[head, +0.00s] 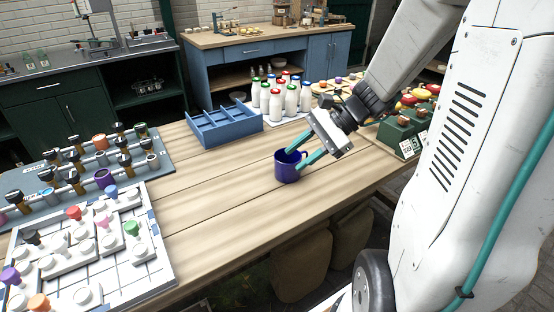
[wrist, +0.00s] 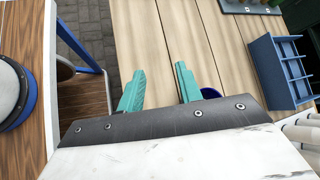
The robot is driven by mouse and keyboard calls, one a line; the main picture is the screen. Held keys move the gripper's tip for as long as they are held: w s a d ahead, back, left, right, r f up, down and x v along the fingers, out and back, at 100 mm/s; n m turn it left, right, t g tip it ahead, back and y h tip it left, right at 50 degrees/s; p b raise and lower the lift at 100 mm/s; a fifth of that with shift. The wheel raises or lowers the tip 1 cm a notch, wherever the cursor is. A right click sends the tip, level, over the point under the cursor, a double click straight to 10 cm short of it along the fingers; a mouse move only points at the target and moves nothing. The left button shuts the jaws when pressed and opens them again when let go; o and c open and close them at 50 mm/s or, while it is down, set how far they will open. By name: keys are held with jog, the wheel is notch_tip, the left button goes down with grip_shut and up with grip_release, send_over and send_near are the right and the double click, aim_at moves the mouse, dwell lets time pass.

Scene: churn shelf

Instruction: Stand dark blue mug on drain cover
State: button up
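The dark blue mug (head: 287,172) stands upright on the wooden table near its front edge, its handle toward the right. My gripper (head: 296,158) reaches down to it from the upper right, its two teal fingers apart and overlapping the mug in the head view. In the wrist view my gripper (wrist: 160,72) is open, with bare wood showing between the fingers. A sliver of the mug (wrist: 211,92) shows just outside the right finger; the rest is hidden. I cannot tell whether that finger touches it. I cannot make out a drain cover in either view.
A blue divided tray (head: 225,128) and several milk bottles (head: 276,101) stand behind the mug. A white tiled board (head: 148,262) with coloured knobs lies at left. Green boxes (head: 401,139) stand at right. The table's middle (head: 215,190) is clear.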

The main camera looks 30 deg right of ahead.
jog(key=w+d+f+m+t, duration=0.1)
jog(key=d+f+m+t, duration=0.1)
jog(key=d+f+m, duration=0.1)
jog(key=w+d+f+m+t+h, duration=0.1)
jog(key=w+d+f+m+t, duration=0.1)
jog(key=d+m, duration=0.3)
jog(key=w+d+f+m+t, duration=0.1)
jog(key=d+f+m+t, duration=0.2)
jog(key=d, duration=0.5)
jog(key=shift+w+d+f+m+h, duration=0.2)
jog(key=shift+f+m+h, duration=0.1)
jog(key=shift+f+m, duration=0.3)
jog(key=shift+w+a+t, duration=0.1)
jog(key=shift+w+t, duration=0.2)
jog(key=x, duration=0.7)
jog(key=shift+r, duration=0.1)
grip_shut()
